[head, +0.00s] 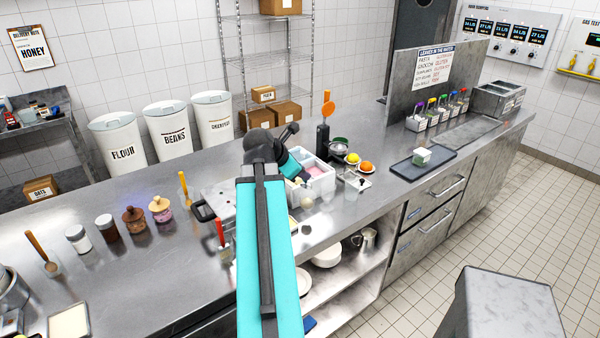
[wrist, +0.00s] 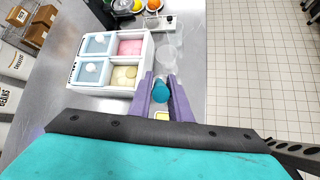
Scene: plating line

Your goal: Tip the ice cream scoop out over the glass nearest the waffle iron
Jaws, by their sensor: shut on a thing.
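My gripper (wrist: 160,82) has purple fingers, shut on the teal handle of the ice cream scoop (wrist: 160,92). The handle is seen almost end-on in the wrist view, so the scoop's bowl and its tilt cannot be told there. A clear glass (wrist: 166,58) stands on the counter just beyond the fingertips. In the head view my arm hides much of the gripper. A pale round ball (head: 307,202) shows just right of the arm, perhaps the scoop's load. Clear glass (head: 350,187) shows faintly near the counter's front. I cannot identify the waffle iron with certainty.
A white tub (wrist: 73,72) with pink, cream and bluish compartments stands left of the gripper. Lemons and oranges (head: 366,167) lie behind, near a dark tray (head: 424,166). Jars (head: 133,220) stand left on the counter (head: 150,270). The counter's front edge drops to the floor.

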